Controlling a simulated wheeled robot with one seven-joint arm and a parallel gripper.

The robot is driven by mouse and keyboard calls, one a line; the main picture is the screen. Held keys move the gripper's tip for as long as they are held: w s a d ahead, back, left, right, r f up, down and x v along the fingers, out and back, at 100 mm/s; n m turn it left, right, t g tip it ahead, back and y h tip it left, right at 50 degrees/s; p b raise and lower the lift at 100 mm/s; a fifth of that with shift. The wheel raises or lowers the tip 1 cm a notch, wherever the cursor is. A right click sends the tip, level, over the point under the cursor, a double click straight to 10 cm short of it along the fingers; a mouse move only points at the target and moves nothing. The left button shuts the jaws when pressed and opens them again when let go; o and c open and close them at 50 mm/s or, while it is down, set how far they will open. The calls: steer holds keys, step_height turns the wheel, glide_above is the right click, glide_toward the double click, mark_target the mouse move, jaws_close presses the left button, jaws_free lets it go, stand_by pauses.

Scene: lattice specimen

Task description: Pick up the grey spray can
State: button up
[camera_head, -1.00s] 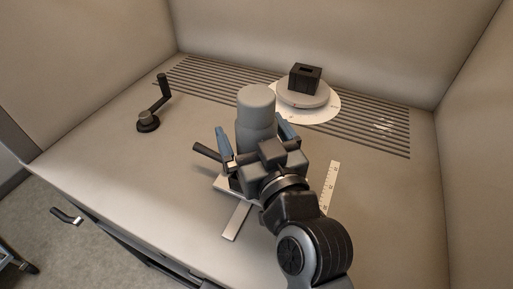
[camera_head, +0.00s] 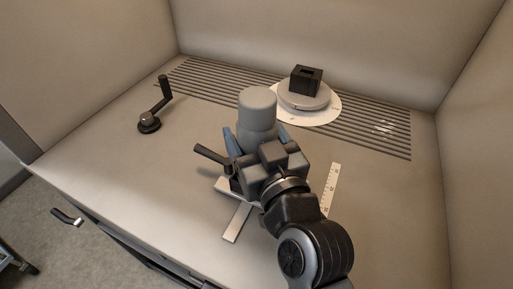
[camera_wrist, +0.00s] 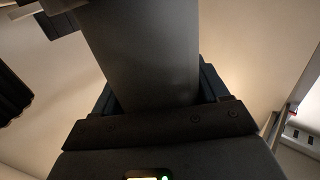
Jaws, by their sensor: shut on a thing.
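The grey spray can (camera_head: 257,108) stands upright near the middle of the work surface in the head view. My gripper (camera_head: 253,142) is around its lower part, with one blue finger on each side, shut on it. My wrist hides the can's base, so I cannot tell whether it touches the surface. In the wrist view the can (camera_wrist: 145,50) fills the middle as a dark grey body between the fingers of my gripper (camera_wrist: 155,95).
A black block sits on a round turntable (camera_head: 303,97) at the back. A crank handle (camera_head: 150,122) stands at the left. A black-handled metal tool (camera_head: 237,222) lies near my gripper, and a white ruler (camera_head: 330,185) lies to the right. The right side of the surface is clear.

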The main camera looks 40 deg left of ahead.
steer(key=shift+r, duration=0.15)
step_height(320, 180, up, 4)
steer(key=shift+f, duration=0.1)
steer(key=d+r+b, duration=0.1)
steer(key=d+r, duration=0.6)
steer(key=d, duration=0.4)
steer(key=shift+w+d, duration=0.15)
steer(key=shift+d, duration=0.2)
